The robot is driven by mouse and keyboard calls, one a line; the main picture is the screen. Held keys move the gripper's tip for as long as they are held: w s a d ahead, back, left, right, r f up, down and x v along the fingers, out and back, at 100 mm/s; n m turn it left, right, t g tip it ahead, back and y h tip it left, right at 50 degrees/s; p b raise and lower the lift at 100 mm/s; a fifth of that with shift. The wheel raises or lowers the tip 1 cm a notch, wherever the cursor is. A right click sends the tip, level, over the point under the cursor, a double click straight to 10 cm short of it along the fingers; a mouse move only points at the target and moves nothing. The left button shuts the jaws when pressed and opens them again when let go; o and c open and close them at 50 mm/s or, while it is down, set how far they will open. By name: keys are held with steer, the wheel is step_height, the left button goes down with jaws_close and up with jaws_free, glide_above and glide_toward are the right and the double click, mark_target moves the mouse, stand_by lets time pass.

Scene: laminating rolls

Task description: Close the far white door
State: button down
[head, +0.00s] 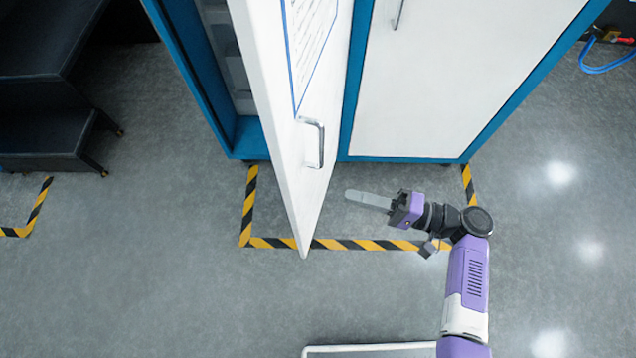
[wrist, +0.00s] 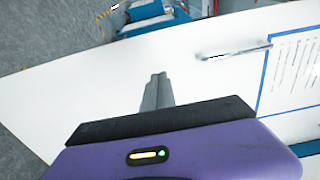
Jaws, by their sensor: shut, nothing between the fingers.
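One white door (head: 275,110) of the blue cabinet stands open, swung out toward me. It has a silver handle (head: 314,143) and a blue-framed paper sheet on its face. My gripper (head: 350,195) is shut and empty, a little right of the open door's face and below its handle in the head view; I see no contact there. In the wrist view, my shut fingers (wrist: 158,85) point at the door's white face (wrist: 120,80), with the handle (wrist: 235,52) to their upper right. Another white door (head: 450,70) on the right is closed.
The cabinet's blue frame (head: 245,138) shows beside an opening with shelves. Yellow-black tape (head: 365,244) marks the floor around the cabinet. Dark steps (head: 50,130) stand at the left. A blue hose (head: 605,68) lies at the upper right. The floor in front is mostly clear.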

mark_target(303, 184)
steer(key=p+x, duration=0.1)
steer(key=x, duration=0.8)
steer(key=shift+a, duration=0.15)
